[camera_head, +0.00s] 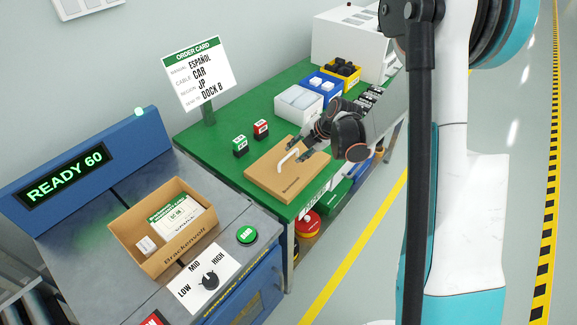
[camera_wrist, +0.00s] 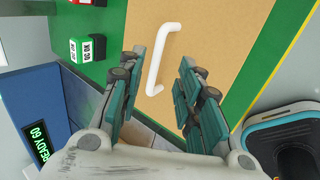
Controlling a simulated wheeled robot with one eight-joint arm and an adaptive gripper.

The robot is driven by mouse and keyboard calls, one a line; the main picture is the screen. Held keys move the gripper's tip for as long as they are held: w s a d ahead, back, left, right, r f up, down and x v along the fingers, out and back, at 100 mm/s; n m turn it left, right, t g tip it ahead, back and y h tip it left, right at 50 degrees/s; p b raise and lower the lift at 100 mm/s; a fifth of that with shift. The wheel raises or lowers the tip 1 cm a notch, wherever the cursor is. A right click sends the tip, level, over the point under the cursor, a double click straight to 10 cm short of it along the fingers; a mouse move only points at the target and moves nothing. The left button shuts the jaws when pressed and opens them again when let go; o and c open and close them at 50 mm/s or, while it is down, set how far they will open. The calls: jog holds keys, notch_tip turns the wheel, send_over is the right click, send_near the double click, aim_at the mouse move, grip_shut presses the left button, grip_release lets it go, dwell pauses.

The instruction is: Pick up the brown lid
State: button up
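The brown lid (camera_head: 270,178) is a flat tan panel with a white handle (camera_head: 288,157) standing up from it. It lies on the green table top near the table's front edge. In the wrist view the lid (camera_wrist: 215,25) fills the upper middle, and its white handle (camera_wrist: 161,60) runs up and down. My gripper (camera_head: 304,150) is over the lid beside the handle. In the wrist view my gripper (camera_wrist: 160,62) is open, with the handle between its two fingers. I cannot tell whether a finger touches the handle.
An open cardboard box (camera_head: 165,228) with papers sits on the grey machine at left. Green and red blocks (camera_head: 250,137) stand behind the lid. White, blue and yellow bins (camera_head: 322,86) stand farther back. An order card (camera_head: 199,73) rises at the table's left end.

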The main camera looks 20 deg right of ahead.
aim_at(290, 155)
jog(key=b+x, duration=0.2)
jog(key=x, duration=0.2)
jog(key=shift+w+a+f, duration=0.25)
jog(key=shift+a, duration=0.1)
jog(key=shift+r, duration=0.1)
jog(key=shift+c, duration=0.4)
grip_shut()
jog(key=shift+r, duration=0.15)
